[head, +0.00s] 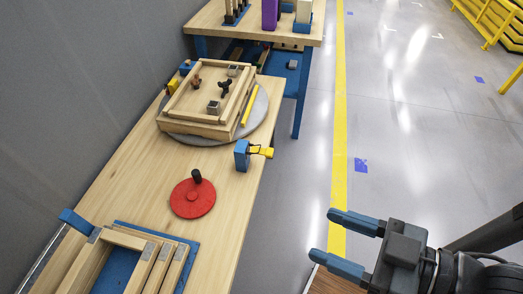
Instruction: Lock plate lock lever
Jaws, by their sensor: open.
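A blue block with a yellow lever (263,151) stands at the right edge of the wooden table, close beside the round grey plate (262,108); it looks like the plate lock lever. The yellow lever sticks out to the right, past the table edge. A wooden frame box with small parts sits on the plate and covers most of it. My gripper (322,234) is open and empty, at the lower right over the floor. Its blue fingers point left, apart from the lever and the table.
A red disc with a dark knob (192,198) lies on the table in front of the plate. A blue tray with wooden slats (187,270) is at the near end. A second table (215,17) stands behind. The floor (430,130) to the right is clear.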

